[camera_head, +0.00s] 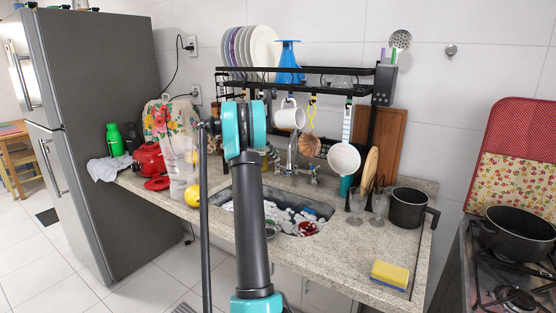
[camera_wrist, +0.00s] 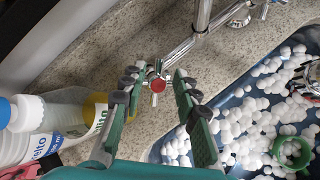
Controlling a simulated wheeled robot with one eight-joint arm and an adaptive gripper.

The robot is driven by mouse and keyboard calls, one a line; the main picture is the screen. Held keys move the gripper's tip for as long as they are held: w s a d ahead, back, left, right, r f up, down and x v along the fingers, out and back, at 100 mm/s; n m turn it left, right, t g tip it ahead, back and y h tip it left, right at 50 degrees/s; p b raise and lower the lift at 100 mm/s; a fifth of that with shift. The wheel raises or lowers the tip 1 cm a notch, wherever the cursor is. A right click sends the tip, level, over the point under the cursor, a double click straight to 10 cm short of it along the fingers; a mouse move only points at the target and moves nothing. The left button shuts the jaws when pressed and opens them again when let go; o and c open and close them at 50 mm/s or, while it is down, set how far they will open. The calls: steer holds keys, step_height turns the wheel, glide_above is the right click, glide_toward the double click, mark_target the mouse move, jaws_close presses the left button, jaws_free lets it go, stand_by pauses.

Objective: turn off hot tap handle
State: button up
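The hot tap handle (camera_wrist: 157,85), marked by a red cap, shows in the wrist view at the left end of the metal tap body. My gripper (camera_wrist: 158,78) is open, with one green finger on each side of the handle; I cannot tell whether either finger touches it. The metal faucet (camera_wrist: 196,38) rises to the upper right of the handle. In the head view the faucet (camera_head: 292,155) stands behind the sink, while my arm hides my gripper and the hot handle.
The sink (camera_wrist: 222,105) with white foam and dishes lies right of my gripper. Bottles (camera_wrist: 40,135) stand close on the left. Above the counter, a black rack (camera_head: 300,86) holds plates, a hanging white mug (camera_head: 290,117) and a pan (camera_head: 344,158). A yellow sponge (camera_head: 390,274) lies at the front right.

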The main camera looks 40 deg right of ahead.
steer(key=v, duration=0.7)
steer(key=shift+a+r, duration=0.25)
steer(key=shift+a, duration=0.05)
